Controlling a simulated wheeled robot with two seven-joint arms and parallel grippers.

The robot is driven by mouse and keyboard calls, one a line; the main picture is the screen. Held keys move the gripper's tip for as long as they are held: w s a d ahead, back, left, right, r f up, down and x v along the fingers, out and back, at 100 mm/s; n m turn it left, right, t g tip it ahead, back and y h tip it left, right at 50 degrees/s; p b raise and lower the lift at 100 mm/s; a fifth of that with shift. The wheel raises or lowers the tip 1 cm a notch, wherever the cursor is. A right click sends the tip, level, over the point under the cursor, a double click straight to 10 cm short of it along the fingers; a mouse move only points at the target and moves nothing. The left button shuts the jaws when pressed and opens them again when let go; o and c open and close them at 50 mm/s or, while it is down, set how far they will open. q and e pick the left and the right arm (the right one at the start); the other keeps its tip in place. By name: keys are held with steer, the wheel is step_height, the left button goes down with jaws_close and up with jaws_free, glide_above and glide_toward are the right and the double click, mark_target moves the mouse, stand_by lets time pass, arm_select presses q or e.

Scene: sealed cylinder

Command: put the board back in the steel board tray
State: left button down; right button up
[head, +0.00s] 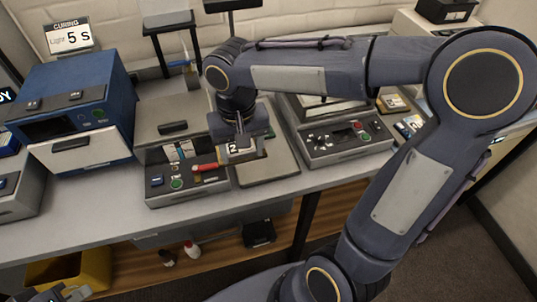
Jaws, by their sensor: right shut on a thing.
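My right gripper (240,143) points down in the middle of the bench and is shut on a small board (234,151) with a white patch marked "2". The jaws hide much of the board. A flat grey plate with a raised edge (275,174), which looks like the steel board tray, lies below and just right of the gripper. I cannot tell whether the board touches it. My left gripper (66,295) is only partly in view at the bottom left corner, and its jaw opening cannot be made out.
Another unit (345,150) stands right. A yellow bin (70,270) sits below.

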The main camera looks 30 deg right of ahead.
steer(key=d+f, duration=0.4)
steer(key=w+d+f, duration=0.1)
steer(key=d+f, duration=0.1)
steer(key=d, duration=0.1)
steer(key=shift+f+p, duration=0.2)
steer(key=shift+p, duration=0.2)
steer(key=f, duration=0.3)
steer(key=shift+d+f, duration=0.15)
steer(key=shift+d, duration=0.2)
steer(key=shift+f, duration=0.3)
steer(key=shift+f, duration=0.1)
steer(key=o, duration=1.1)
